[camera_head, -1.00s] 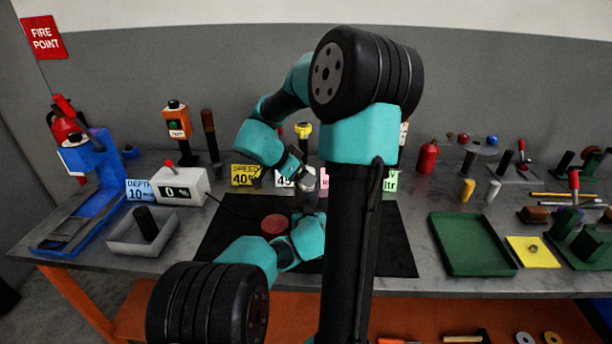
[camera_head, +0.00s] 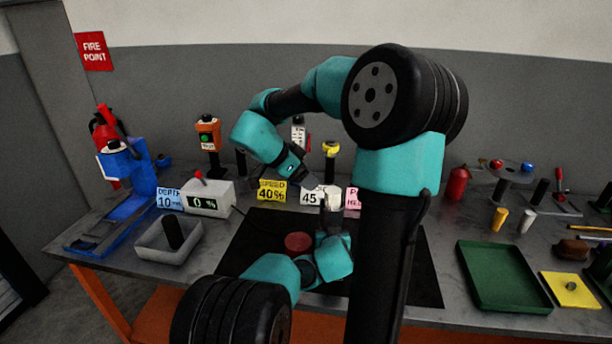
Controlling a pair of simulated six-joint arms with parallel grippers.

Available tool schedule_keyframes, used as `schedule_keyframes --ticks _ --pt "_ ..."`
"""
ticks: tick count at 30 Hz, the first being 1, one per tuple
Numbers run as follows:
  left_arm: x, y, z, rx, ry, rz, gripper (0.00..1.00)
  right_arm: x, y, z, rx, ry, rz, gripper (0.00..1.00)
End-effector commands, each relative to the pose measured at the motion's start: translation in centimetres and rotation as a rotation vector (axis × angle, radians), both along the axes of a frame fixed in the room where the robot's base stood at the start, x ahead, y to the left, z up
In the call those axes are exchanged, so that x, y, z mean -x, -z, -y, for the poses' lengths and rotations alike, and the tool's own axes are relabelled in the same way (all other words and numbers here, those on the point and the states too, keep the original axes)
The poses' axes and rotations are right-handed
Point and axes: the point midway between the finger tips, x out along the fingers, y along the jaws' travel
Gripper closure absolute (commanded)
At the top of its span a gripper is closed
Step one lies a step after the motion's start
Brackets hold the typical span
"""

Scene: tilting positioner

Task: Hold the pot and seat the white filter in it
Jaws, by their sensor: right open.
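A small whitish piece (camera_head: 334,196), which looks like the white filter, shows above the black mat, just behind my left wrist. I cannot make out the pot for certain; it may be hidden by my arms. My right gripper (camera_head: 314,186) is open and comes down from the upper left, close beside the whitish piece. Whether they touch cannot be told. My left gripper (camera_head: 332,212) reaches up from below toward the same piece. Its fingers are small and partly hidden by its wrist, so their hold is unclear.
A red disc (camera_head: 298,242) lies on the black mat (camera_head: 252,240). Number cards, including the yellow speed card (camera_head: 271,190), stand behind. A grey bin (camera_head: 150,246) and a blue stand (camera_head: 128,190) are left. A green tray (camera_head: 503,277) is right. My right arm blocks the mat's middle right.

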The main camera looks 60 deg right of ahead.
Motion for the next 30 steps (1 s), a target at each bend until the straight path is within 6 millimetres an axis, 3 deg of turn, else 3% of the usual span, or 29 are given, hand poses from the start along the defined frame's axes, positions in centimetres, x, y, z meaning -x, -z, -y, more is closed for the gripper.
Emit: schedule_keyframes --ticks 7,8,17,30 --pt "-0.02 -0.04 0.01 0.001 0.0 0.0 0.98 0.01 0.03 0.01 0.0 0.0 0.0 0.24" --pt "-0.05 -0.29 0.06 0.005 -0.001 0.002 0.59 0.01 0.03 0.01 0.0 0.0 0.0 0.24" --pt "-0.02 -0.12 0.02 0.002 0.0 0.001 0.31 0.0 0.04 0.01 0.0 0.0 0.0 0.24" --pt "0.35 -0.26 -0.66 -0.001 0.0 0.0 0.31 0.0 0.03 0.02 0.0 0.0 0.0 0.24"
